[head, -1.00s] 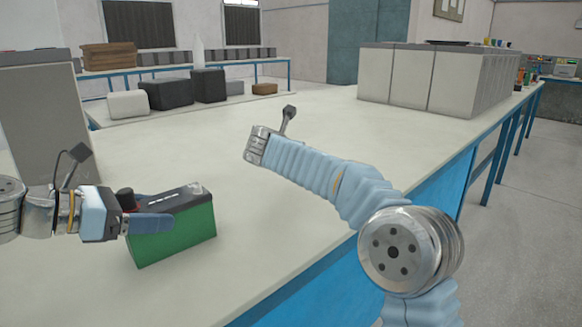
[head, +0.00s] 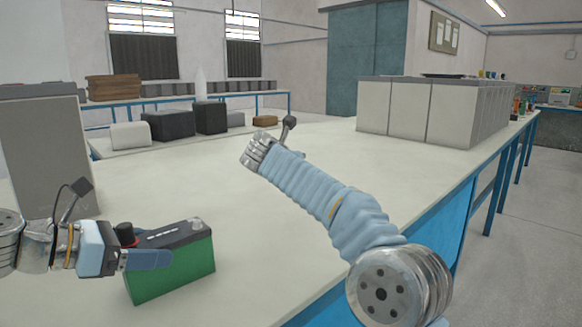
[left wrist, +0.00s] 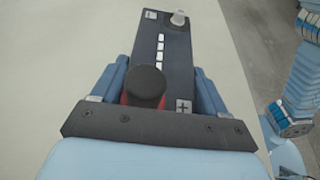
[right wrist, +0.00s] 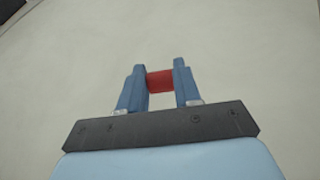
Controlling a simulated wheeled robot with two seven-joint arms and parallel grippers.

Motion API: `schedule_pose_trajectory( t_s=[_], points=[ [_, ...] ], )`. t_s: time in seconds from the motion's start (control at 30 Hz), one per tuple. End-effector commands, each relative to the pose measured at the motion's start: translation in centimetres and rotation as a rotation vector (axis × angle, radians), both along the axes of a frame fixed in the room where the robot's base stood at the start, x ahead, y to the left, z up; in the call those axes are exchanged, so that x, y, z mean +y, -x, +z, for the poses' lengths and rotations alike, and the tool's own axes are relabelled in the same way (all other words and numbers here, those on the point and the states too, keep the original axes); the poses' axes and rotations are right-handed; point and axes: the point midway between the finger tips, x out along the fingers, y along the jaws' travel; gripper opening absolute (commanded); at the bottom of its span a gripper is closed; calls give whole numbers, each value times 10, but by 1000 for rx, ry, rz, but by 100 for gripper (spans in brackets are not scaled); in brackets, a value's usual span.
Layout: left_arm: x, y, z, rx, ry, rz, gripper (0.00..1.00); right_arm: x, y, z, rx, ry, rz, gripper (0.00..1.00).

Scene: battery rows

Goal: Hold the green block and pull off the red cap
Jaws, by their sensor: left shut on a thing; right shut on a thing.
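The green block (head: 185,270), a battery with a dark top, stands on the bench at the left of the head view. My left gripper (left wrist: 158,75) is shut on it, one finger along each side. Its top shows a bare pale post (left wrist: 178,18) at the far end and a black knob with a red base (left wrist: 146,86) near my left palm. My right gripper (right wrist: 160,72) is shut on the red cap (right wrist: 160,82), clear of the block. In the head view my right wrist hides the right fingers and the cap.
The white bench top (head: 290,260) is clear around the block and beneath my right gripper. A grey cabinet (head: 45,150) stands at far left, a row of grey cases (head: 425,110) at back right. Dark and white blocks (head: 168,125) stand behind.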

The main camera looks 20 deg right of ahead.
Motion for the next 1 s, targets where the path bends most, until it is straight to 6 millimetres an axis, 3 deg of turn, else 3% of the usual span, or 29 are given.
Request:
schedule_pose_trajectory(
  t_s=[1.0],
  points=[
    [0, 0, 1, -1, 1, 2, 0, 1, -1, 22, -1, 0, 0, 6]
  ],
)
